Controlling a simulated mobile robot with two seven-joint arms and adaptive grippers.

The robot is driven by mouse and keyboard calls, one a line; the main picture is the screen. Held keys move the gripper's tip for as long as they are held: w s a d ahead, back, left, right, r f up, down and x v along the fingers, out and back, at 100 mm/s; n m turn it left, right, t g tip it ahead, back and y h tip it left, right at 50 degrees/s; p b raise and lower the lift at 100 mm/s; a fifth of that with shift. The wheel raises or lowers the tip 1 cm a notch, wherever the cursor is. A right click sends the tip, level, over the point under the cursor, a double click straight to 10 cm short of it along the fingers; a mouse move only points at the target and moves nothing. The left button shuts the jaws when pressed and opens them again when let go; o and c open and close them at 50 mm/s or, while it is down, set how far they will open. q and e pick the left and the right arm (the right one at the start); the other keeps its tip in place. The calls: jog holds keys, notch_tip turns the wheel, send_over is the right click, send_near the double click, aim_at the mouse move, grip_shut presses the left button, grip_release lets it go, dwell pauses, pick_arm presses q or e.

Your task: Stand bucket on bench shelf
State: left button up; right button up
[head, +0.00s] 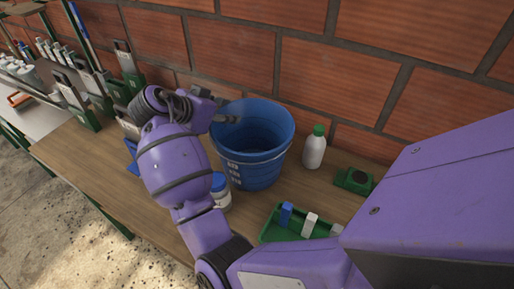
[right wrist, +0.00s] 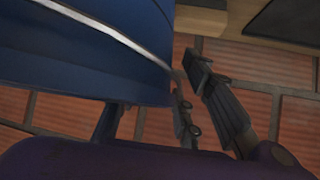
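The blue bucket (head: 258,165) stands upright on the wooden bench (head: 98,178) near the brick wall, its open top facing up. In the right wrist view the bucket (right wrist: 85,50) fills the upper left, with a pale band or handle wire across its side. My right gripper (head: 220,117) is at the left side of the bucket's rim. In the right wrist view its fingers (right wrist: 190,88) show beside the bucket wall. Whether they grip the rim is unclear. My left gripper is not in view.
A white bottle with a green cap (head: 314,148) stands right of the bucket. A white jar with a blue lid (head: 220,192) stands in front-left of it. A green tray (head: 273,231) and a small green block (head: 354,180) are at the right. Green tool holders (head: 128,70) line the wall.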

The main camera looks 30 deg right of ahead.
jog(key=shift+w+d+f, duration=0.1)
jog(key=shift+d, duration=0.15)
jog(key=shift+a, duration=0.2)
jog(key=shift+c, duration=0.7)
grip_shut()
